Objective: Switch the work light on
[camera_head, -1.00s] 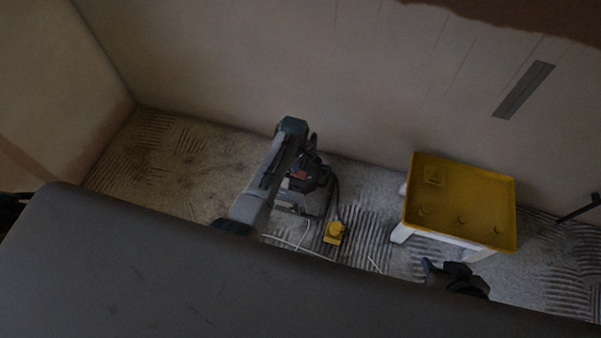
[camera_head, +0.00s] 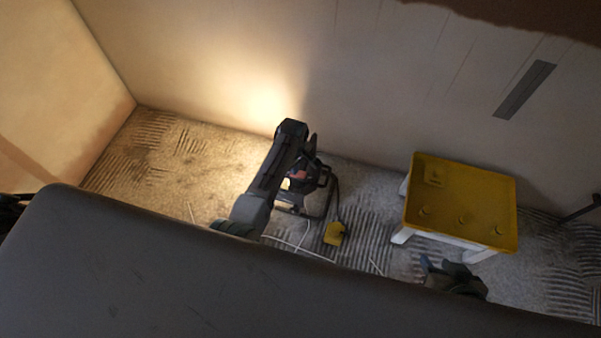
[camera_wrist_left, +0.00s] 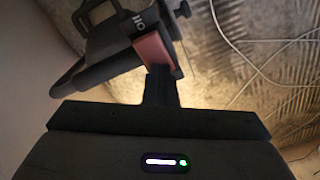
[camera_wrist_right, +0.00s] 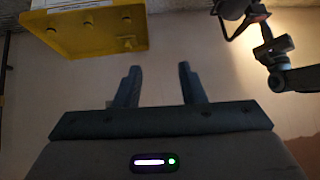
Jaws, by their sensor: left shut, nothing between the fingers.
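The work light (camera_head: 322,178) is a dark lamp on a floor stand near the wall, partly hidden behind my left arm. It is lit and throws warm light on the wall and floor to the left. In the left wrist view its red rocker switch (camera_wrist_left: 153,50), marked I and O, is at the fingertips. My left gripper (camera_wrist_left: 161,74) is shut and empty, its tips at the switch's lower end; whether they still touch, I cannot tell. My right gripper (camera_wrist_right: 159,78) is open and empty, away from the lamp; in the head view its fingers are hard to make out.
A yellow-topped stool (camera_head: 468,205) with white legs stands to the right of the lamp. A yellow block (camera_head: 334,233) lies on the floor by the lamp's cable. Thin white strands lie nearby. A grey strip (camera_head: 524,89) is on the wall. Ridged floor is clear at left.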

